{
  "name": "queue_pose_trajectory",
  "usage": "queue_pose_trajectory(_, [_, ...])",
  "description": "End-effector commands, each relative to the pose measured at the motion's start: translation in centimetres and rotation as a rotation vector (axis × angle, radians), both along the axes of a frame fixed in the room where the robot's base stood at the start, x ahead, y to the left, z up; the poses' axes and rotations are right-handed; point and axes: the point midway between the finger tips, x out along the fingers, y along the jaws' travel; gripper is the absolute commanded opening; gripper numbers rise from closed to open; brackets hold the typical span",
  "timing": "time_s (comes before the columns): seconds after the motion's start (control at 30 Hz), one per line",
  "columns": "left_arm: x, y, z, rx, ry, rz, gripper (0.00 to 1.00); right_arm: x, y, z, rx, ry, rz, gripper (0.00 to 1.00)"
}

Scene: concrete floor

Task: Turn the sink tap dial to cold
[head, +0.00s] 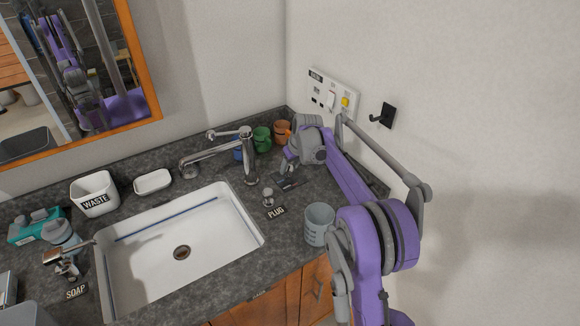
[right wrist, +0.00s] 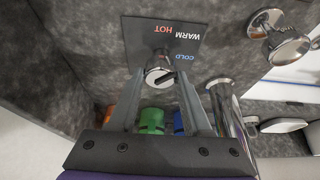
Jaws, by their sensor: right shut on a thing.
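The sink tap dial (right wrist: 160,72) is a small chrome knob on a dark plate (right wrist: 145,38) lettered COLD, WARM and HOT. My right gripper (right wrist: 161,84) is shut on the dial, one finger on each side of it. A dark line crosses the knob, but I cannot tell which word it points to. In the head view my right gripper (head: 288,174) reaches down to the counter right of the chrome tap (head: 248,160), and the dial is mostly hidden there. The tap's spout extends left over the white sink (head: 190,235). My left gripper is not in view.
Blue, green (head: 262,138) and orange (head: 282,131) cups stand close behind my right gripper. The wall with switches (head: 333,97) and a black hook (head: 384,116) is close on the right.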

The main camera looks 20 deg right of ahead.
Motion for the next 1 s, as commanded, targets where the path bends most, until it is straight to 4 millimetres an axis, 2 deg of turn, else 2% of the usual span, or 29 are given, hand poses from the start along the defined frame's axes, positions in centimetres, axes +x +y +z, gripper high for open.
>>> queue_pose_trajectory(0.37, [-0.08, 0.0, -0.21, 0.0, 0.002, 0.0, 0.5, 0.02, 0.19, -0.03, 0.0, -0.001, -0.134, 0.0])
queue_pose_trajectory(1.0, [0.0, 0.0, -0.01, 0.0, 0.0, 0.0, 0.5, 0.11, 0.43, 0.06, -0.002, -0.001, -0.641, 0.0])
